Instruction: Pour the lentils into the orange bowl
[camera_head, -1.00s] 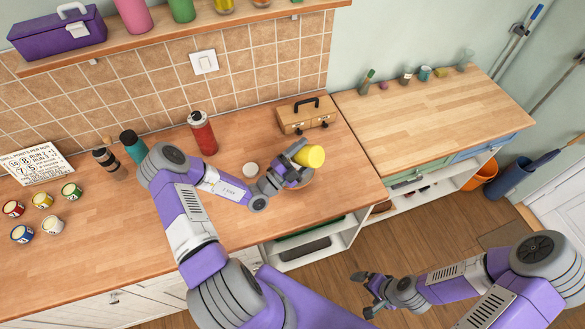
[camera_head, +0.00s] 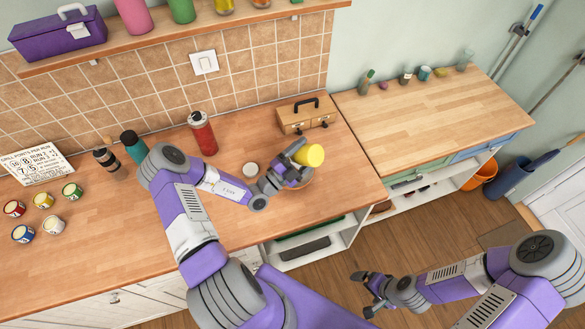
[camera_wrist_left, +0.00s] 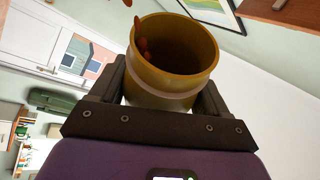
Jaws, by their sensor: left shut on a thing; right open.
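My left gripper (camera_head: 299,160) is shut on a yellow cup (camera_head: 312,155) and holds it tipped on its side above the counter. The wrist view looks toward the cup's open mouth (camera_wrist_left: 180,45), with its wall between the two fingers. A few reddish-brown lentils (camera_wrist_left: 145,47) show at its rim and in the air beside it. The orange bowl (camera_head: 303,185) stands on the counter under the gripper, mostly hidden, so its contents cannot be seen. My right gripper (camera_head: 366,293) is open and empty, low over the floor, away from the counter.
A wooden case (camera_head: 305,114) stands behind the cup. A small white-topped jar (camera_head: 250,170) and a red bottle (camera_head: 202,133) are to the left. Several small tins (camera_head: 43,202) stand at the far left. The lower wooden worktop (camera_head: 430,115) at right is mostly clear.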

